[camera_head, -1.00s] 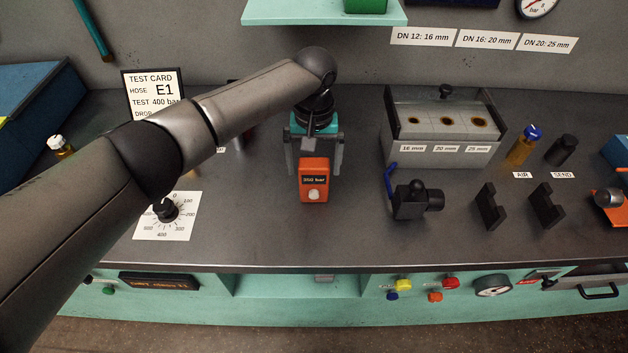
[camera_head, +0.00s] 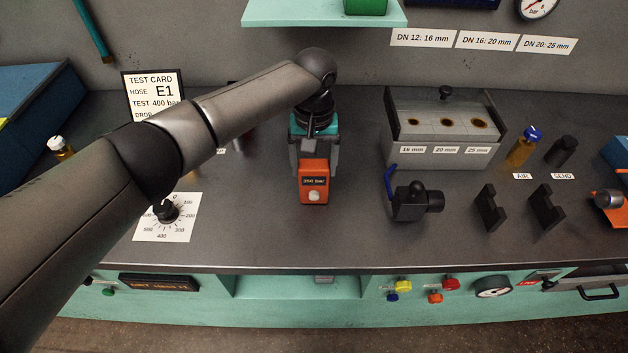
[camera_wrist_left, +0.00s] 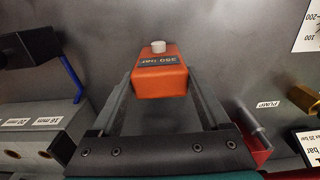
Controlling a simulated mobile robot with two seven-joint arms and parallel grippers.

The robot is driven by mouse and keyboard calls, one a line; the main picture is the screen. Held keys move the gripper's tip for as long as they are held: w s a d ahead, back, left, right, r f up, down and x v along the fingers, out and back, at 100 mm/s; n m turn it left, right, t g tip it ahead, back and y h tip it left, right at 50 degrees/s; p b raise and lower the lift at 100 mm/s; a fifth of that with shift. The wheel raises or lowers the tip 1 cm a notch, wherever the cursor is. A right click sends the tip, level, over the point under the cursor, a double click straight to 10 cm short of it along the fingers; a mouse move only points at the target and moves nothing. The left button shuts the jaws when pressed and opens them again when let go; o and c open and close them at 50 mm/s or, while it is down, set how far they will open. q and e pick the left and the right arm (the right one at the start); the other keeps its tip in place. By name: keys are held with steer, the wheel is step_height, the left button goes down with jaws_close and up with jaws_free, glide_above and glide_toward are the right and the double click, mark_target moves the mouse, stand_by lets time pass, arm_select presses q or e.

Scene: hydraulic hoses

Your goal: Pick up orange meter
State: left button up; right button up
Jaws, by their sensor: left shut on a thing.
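The orange meter (camera_head: 313,182) is a small box with a dark "350 bar" display and a white knob on its face. It is in the middle of the bench top in the head view. My left gripper (camera_head: 314,160) reaches it from behind, with its fingers closed on the meter's sides. In the left wrist view the meter (camera_wrist_left: 160,75) sits between the two finger ends of the left gripper (camera_wrist_left: 160,90). Whether the meter touches the bench is hard to tell. My right gripper is not in view.
A black valve with a blue lever (camera_head: 414,201) stands right of the meter. Behind it is a grey block with several holes (camera_head: 447,137). A dial card (camera_head: 180,226) lies to the left. The bench in front of the meter is clear.

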arm_select(q)
jaws_close()
steer(key=shift+r, duration=0.1)
steer(key=shift+r, duration=0.5)
step_height(320, 180, up, 19)
steer(key=p, duration=0.2)
steer(key=shift+f, duration=0.1)
